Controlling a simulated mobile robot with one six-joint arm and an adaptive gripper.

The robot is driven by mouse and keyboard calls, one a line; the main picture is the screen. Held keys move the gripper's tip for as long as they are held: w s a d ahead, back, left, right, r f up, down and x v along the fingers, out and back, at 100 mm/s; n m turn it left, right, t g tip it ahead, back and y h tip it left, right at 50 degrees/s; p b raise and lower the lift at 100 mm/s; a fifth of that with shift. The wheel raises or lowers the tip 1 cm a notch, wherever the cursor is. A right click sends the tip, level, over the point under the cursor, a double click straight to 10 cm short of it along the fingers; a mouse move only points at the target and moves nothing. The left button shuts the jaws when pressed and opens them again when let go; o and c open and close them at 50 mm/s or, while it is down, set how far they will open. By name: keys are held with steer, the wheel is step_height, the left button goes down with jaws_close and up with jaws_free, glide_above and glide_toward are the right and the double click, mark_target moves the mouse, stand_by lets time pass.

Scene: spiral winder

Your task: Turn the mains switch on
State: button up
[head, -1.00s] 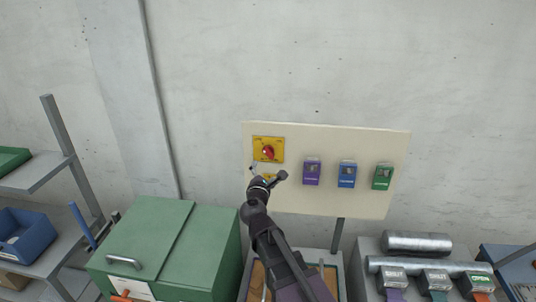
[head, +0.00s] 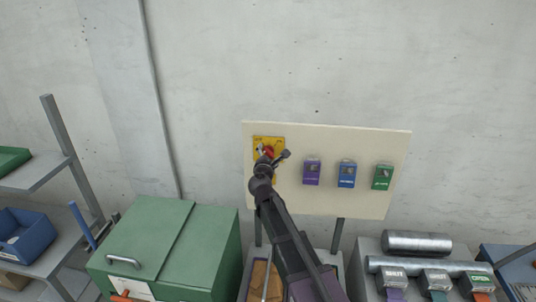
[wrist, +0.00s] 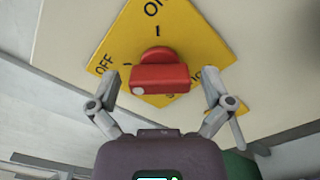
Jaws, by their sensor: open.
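The mains switch is a red knob (wrist: 160,77) on a yellow plate (wrist: 188,38) with ON at the top and OFF at the left in the wrist view. The knob's bar lies roughly crosswise there, with a white dot at its left end, on the OFF side. In the head view the plate (head: 258,141) is at the upper left of a cream board, and my arm partly covers it. My gripper (wrist: 160,82) is open and empty, one finger to each side of the knob. I see a gap at both sides and cannot tell the exact depth.
The cream board (head: 330,140) also carries a purple box (head: 312,171), a blue box (head: 347,174) and a green box (head: 382,177), right of my gripper. A green lidded cabinet (head: 150,235) stands below left. The wall above the board is clear.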

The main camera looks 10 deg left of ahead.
steer(key=shift+c, duration=0.2)
steer(key=c, duration=1)
steer(key=shift+m, duration=0.4)
steer(key=m, duration=0.8)
steer(key=shift+m, duration=0.3)
steer(key=m, duration=0.4)
steer(key=shift+m, duration=2.3)
